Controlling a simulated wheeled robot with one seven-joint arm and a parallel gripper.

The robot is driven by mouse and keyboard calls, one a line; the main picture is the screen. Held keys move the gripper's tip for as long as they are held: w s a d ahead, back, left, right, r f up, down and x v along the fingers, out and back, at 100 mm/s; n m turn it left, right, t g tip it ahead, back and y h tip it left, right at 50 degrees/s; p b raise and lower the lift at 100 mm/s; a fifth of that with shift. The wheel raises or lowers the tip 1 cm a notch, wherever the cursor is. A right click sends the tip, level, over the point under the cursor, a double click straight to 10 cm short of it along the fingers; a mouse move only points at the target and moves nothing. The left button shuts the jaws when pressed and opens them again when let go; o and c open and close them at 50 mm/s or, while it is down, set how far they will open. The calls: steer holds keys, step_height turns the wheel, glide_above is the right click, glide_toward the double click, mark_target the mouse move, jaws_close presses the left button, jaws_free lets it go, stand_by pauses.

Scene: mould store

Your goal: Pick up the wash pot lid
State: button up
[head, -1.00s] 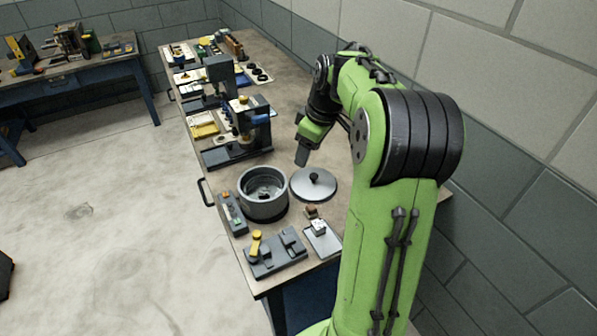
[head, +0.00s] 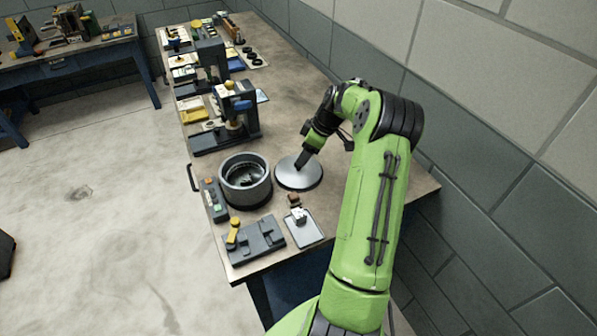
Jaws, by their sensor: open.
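The wash pot lid (head: 292,176) is a round silver-grey disc lying flat on the bench, right of the wash pot. My gripper (head: 301,163) is over the middle of the lid, pointing down. It hides the lid's dark knob. The jaws are open, though the gap between them is too small to make out. I cannot tell whether the fingers touch the knob or stand around it. The wash pot (head: 246,184) is a grey open cylinder with dark parts inside.
A control box (head: 213,200) stands left of the pot. A grey fixture with a yellow knob (head: 256,241) and a small tray (head: 305,234) are at the near end. A press-like machine (head: 228,122) stands behind the pot.

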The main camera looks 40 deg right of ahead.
mark_target(299, 168)
steer(key=x, duration=0.5)
steer(key=shift+a, duration=0.1)
steer(key=shift+s+r, duration=0.1)
jaws_close()
